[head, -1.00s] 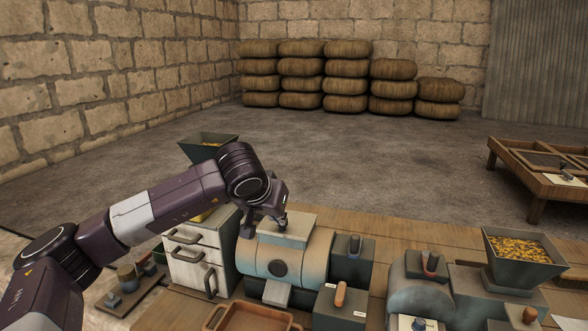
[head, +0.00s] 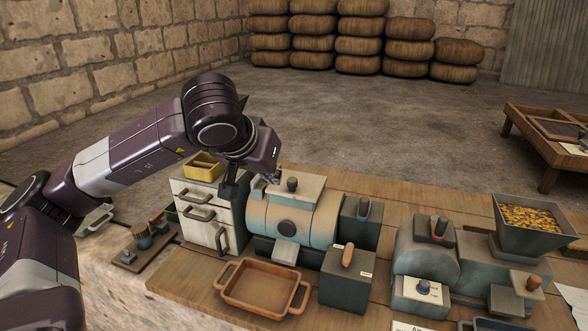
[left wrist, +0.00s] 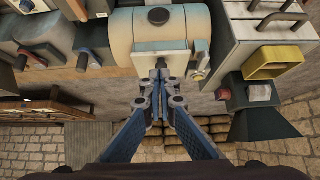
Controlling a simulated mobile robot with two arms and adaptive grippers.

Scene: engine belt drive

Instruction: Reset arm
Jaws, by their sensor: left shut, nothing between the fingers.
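The gap between fingertips and machine is hard to judge. My left arm reaches in from the left. My right gripper is not in view.
A white drawer cabinet (head: 205,235) with a yellow tray (head: 203,166) stands left of the drum. An orange tray (head: 262,288), a grey lever box (head: 346,285) and a grain-filled hopper (head: 530,225) occupy the bench. Open floor lies behind.

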